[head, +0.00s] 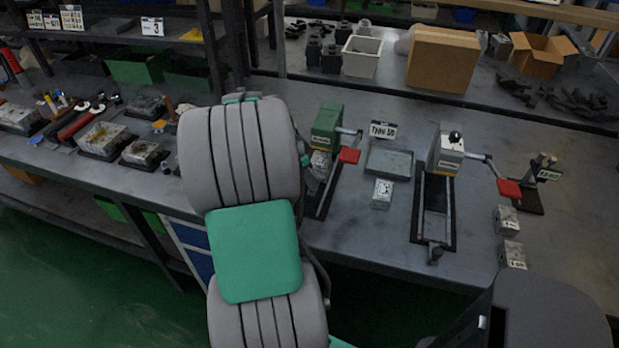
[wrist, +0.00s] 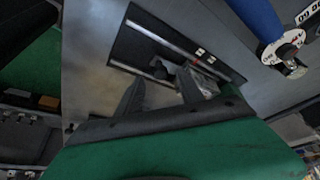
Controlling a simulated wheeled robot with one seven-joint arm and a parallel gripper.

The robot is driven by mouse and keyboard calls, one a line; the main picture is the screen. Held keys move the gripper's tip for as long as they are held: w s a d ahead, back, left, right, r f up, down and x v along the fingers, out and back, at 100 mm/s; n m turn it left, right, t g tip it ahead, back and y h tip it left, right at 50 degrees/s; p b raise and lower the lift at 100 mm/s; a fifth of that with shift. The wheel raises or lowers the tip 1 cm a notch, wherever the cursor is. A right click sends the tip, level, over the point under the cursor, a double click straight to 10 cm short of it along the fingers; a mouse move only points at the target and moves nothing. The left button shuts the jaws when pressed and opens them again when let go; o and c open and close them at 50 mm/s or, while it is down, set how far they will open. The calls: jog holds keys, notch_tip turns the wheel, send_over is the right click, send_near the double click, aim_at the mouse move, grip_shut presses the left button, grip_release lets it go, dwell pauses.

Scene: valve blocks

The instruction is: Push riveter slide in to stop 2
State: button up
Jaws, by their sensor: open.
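In the wrist view a dark slide base with two pale rails (wrist: 150,38) lies on the grey bench. A dark knob (wrist: 161,70) and a metal block (wrist: 203,84) sit at the rails' near part. My gripper (wrist: 161,80) is open, its fingers on either side of the knob's near side; contact cannot be told. Two small white marks (wrist: 205,55) lie beside the right rail. In the head view my arm hides my gripper. A green press (head: 326,127) with a red handle and a grey press (head: 447,155) with a slide track (head: 418,215) stand there. Which is the riveter cannot be told.
An empty tray (head: 390,163) and small metal block (head: 382,194) lie between the presses. Two more blocks (head: 507,219) lie near the bench's right front edge.

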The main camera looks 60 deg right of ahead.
jog(key=shift+x, duration=1.25)
jog(key=shift+w, duration=0.1)
grip_shut()
dwell(0.3)
